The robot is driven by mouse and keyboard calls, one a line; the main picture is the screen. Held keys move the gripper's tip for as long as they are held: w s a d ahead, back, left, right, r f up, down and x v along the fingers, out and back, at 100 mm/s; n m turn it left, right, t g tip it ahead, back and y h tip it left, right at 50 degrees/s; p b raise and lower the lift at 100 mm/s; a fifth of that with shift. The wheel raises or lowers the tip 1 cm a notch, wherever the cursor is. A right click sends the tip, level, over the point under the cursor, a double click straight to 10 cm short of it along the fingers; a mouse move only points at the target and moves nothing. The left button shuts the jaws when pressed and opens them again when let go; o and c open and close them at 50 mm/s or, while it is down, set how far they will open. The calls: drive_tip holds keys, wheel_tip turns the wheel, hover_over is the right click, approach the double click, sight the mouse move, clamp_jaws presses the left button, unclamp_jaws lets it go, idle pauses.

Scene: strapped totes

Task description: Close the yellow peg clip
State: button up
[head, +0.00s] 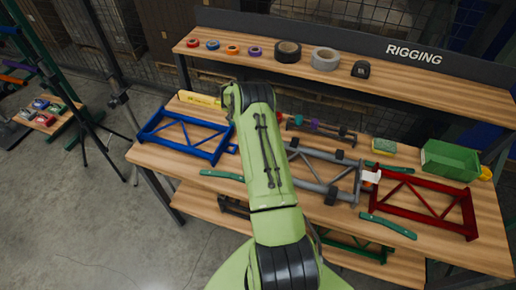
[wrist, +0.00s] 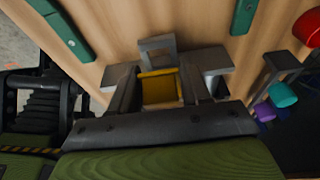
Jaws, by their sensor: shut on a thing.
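The yellow peg clip (wrist: 160,88) shows in the wrist view as a small yellow block between my fingers, with grey metal close around it. My gripper (wrist: 160,95) is shut on it, with a finger on each side. Whether the clip's own parts are fully closed cannot be told, as the fingers and palm cover much of it. In the head view my green arm hides the clip and my gripper. A grey frame (head: 328,172) lies on the bench just right of my arm.
A blue frame (head: 188,135) lies left of my arm, a red frame (head: 420,205) at right. Green straps (head: 388,226) lie near the bench front. A rack with coloured knobs (head: 316,127) stands behind; its knobs (wrist: 283,95) show at right in the wrist view. A green bin (head: 450,160) stands back right.

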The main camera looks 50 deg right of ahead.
drive_tip(key=shift+f+g+b, duration=0.4)
drive_tip(key=shift+f+b, duration=0.05)
drive_tip(key=shift+b, duration=0.15)
drive_tip(key=shift+a, duration=0.1)
drive_tip(key=o, duration=0.8)
drive_tip(key=shift+r, duration=0.15)
drive_tip(key=p+v, duration=0.1)
drive_tip(key=v, duration=1.4)
drive_tip(key=shift+w+a, duration=0.3)
drive_tip(key=shift+w, duration=0.1)
drive_tip(key=shift+r, duration=0.1)
